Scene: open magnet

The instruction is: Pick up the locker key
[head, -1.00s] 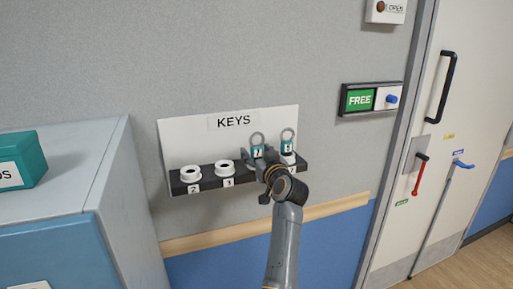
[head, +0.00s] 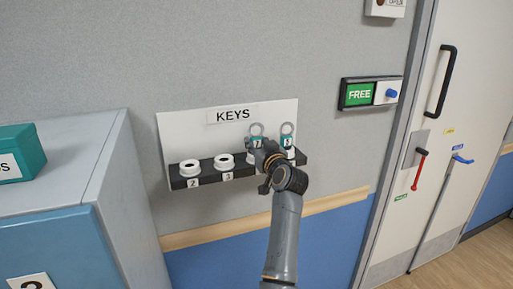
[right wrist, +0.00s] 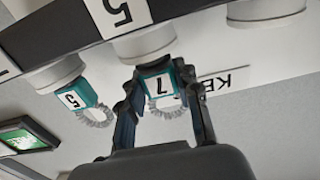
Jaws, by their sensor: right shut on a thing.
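The key with teal tag 7 (head: 257,143) and a grey ring stands at the black key rack (head: 208,178) under the KEYS sign. My right gripper (right wrist: 160,76) is shut on this key, with its fingers on both sides of the teal tag (right wrist: 162,88). The tag is close to a white holder (right wrist: 145,42); I cannot tell if the key is still seated in it. A second teal key with tag 5 (right wrist: 76,98) sits beside it in another white holder. My arm hides part of the rack in the head view. My left gripper is not in view.
Two empty white holders (head: 224,161) sit at the rack's left. A blue-grey cabinet (head: 60,190) with a teal box (head: 20,152) stands at left. A FREE sign (head: 359,95) and a door (head: 465,100) are at right.

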